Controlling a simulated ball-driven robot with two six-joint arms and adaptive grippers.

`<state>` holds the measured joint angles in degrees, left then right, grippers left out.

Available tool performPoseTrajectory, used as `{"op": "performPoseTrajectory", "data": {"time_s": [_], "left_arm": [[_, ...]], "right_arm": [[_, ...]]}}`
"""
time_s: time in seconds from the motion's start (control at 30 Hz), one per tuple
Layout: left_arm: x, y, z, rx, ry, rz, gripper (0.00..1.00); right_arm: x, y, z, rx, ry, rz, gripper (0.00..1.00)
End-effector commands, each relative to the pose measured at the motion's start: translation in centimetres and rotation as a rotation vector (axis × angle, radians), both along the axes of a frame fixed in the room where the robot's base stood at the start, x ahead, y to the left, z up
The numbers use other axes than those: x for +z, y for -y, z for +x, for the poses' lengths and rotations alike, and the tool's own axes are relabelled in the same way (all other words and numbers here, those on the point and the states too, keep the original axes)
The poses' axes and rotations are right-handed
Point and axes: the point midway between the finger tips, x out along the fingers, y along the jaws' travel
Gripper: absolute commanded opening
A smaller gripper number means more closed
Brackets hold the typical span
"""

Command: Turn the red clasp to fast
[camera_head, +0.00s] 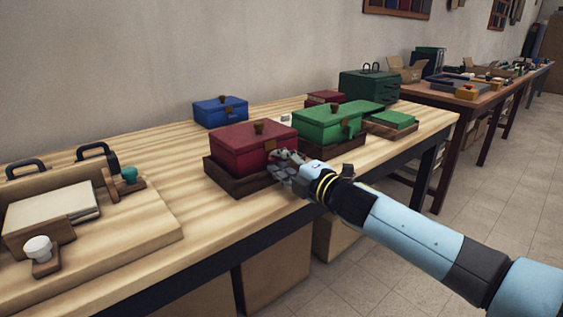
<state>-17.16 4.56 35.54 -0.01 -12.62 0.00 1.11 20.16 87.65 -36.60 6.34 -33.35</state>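A red velvet box (241,149) with a brown knob on its lid sits in a low brown wooden tray (219,178) near the front edge of the table. My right gripper (279,161) is at the right front of the red box, close to its front face. Its fingers cover that part of the box, so the clasp there is mostly hidden and I cannot tell which way it is turned. I cannot tell whether the fingers touch it or are closed on it. My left gripper is not in view.
A green box (318,125) in a similar tray stands right of the red one. A blue box (220,111), a small red box (324,98) and a dark green case (369,86) stand behind. A wooden board (140,237) with handles lies left. Bare tabletop (165,157) lies between.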

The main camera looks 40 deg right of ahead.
Motion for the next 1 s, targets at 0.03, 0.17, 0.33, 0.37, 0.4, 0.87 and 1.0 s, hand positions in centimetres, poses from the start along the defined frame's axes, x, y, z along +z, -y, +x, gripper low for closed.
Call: {"op": "performPoseTrajectory", "data": {"time_s": [0.03, 0.17, 0.33, 0.37, 0.4, 0.87, 1.0], "left_arm": [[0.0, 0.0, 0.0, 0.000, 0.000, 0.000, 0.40], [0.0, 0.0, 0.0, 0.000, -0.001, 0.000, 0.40], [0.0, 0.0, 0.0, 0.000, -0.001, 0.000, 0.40], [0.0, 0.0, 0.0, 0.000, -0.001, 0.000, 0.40], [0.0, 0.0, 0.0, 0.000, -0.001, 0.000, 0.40], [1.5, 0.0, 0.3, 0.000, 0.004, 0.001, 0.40], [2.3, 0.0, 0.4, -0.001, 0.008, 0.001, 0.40]], "right_arm": [[0.0, 0.0, 0.0, 0.000, 0.000, 0.000, 0.10], [0.0, 0.0, 0.0, 0.000, 0.000, 0.000, 0.00], [0.0, 0.0, 0.0, 0.000, -0.001, 0.001, 0.00], [0.0, 0.0, 0.0, 0.000, -0.001, 0.002, 0.00], [0.0, 0.0, 0.0, 0.000, -0.001, 0.006, 0.00], [0.2, 0.0, 0.0, -0.001, -0.020, 0.235, 0.00], [0.2, 0.0, 0.0, -0.002, -0.030, 0.365, 0.00]]}}
